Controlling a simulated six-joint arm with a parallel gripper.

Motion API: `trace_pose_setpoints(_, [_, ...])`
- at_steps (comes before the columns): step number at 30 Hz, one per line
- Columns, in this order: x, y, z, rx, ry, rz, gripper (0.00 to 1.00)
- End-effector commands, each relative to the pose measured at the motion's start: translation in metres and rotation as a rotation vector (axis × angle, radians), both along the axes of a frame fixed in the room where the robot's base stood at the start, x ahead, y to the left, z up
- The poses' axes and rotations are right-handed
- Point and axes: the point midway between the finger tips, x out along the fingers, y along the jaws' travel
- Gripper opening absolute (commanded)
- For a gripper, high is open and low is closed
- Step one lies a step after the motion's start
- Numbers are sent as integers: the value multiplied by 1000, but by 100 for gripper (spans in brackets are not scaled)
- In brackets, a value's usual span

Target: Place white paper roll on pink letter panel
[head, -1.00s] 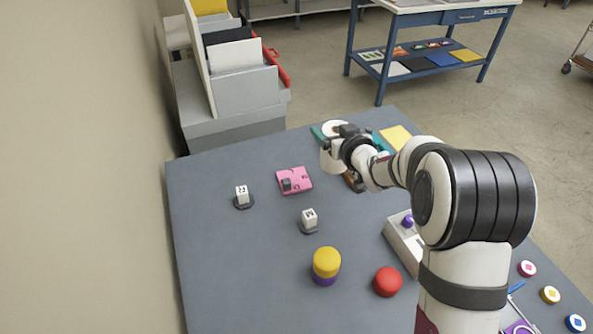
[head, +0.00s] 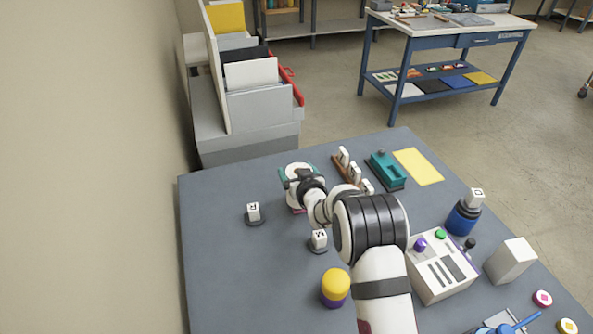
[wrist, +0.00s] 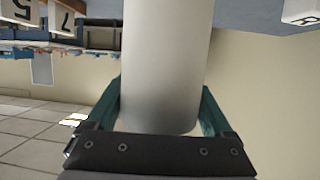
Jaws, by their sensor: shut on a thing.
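The white paper roll (wrist: 165,65) fills the middle of the wrist view, between the two teal fingers of my gripper (wrist: 161,100). My gripper is shut on it. In the head view my gripper (head: 298,172) is over the pink letter panel's area, at the far left part of the table, and the roll is hard to separate from the white wrist there. Only a thin pink edge of the letter panel (head: 298,211) shows below the wrist; the rest is hidden. I cannot tell whether the roll touches the panel.
On the grey table (head: 235,285), lettered white blocks on dark bases stand left (head: 254,212) and front (head: 319,240) of my gripper. A yellow-and-purple cylinder (head: 336,288) is nearer. A brown rack (head: 347,168), teal device (head: 386,170) and yellow sheet (head: 418,166) lie right.

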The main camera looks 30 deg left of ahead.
Motion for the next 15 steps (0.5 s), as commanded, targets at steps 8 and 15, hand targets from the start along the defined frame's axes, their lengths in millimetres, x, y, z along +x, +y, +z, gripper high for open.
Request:
trace_pose_setpoints(8, [0, 0, -3, -1, 1, 0, 100])
trace_pose_setpoints(15, [0, 0, 0, 1, -1, 0, 100])
